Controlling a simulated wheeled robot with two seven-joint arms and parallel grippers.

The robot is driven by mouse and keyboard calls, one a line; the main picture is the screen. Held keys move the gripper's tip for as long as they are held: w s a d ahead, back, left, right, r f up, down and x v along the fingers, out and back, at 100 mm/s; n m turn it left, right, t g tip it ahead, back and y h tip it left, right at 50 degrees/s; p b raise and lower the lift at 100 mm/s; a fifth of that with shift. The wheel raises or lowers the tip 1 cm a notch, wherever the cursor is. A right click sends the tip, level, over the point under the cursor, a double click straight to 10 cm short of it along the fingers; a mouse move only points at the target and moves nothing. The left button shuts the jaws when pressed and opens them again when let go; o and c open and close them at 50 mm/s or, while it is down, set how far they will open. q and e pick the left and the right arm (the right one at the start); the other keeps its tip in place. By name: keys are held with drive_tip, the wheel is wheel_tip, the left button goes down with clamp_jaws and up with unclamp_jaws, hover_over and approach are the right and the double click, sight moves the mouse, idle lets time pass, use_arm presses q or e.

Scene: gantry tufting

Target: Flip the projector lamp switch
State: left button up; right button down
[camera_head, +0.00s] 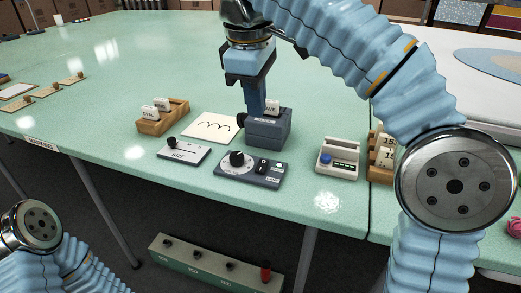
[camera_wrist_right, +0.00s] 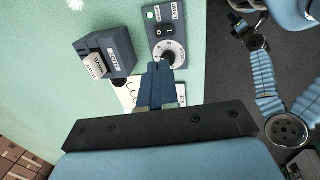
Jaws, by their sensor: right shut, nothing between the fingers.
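The dark grey control panel (camera_head: 250,170) lies near the table's front edge, with a round dial (camera_head: 236,159) and a small dark lamp switch (camera_head: 263,167) to its right. In the right wrist view the switch (camera_wrist_right: 169,30) sits beyond the dial (camera_wrist_right: 168,53), near a LAMP label and a green spot. Whether the switch is on or off is too small to tell. My right gripper (camera_head: 256,108) is shut and empty, pointing down by the grey projector box (camera_head: 268,130). In its wrist view the fingertips (camera_wrist_right: 158,68) appear beside the dial, short of the switch. My left gripper (camera_wrist_right: 237,20) is tiny there.
A wooden card holder (camera_head: 163,120), a white card with a wavy line (camera_head: 211,127) and a SIZE plate (camera_head: 184,152) lie left of the panel. A white device (camera_head: 338,160) stands right. A green box with knobs (camera_head: 215,265) sits below the table.

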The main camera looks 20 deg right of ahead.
sight(262, 162)
drive_tip(key=f+b, duration=0.1)
drive_tip(key=f, duration=0.3)
drive_tip(key=w+d+f+b, duration=0.1)
drive_tip(key=f, duration=0.3)
drive_tip(key=w+f+b, duration=0.1)
drive_tip(key=f, duration=0.3)
drive_tip(key=shift+d+f+b, duration=0.2)
drive_tip(key=shift+f+b, duration=0.1)
drive_tip(key=shift+f, duration=0.05)
use_arm(q)
wheel_tip(262, 162, down, 4)
drive_tip(key=shift+a+r, duration=0.1)
drive_tip(key=shift+r, duration=0.1)
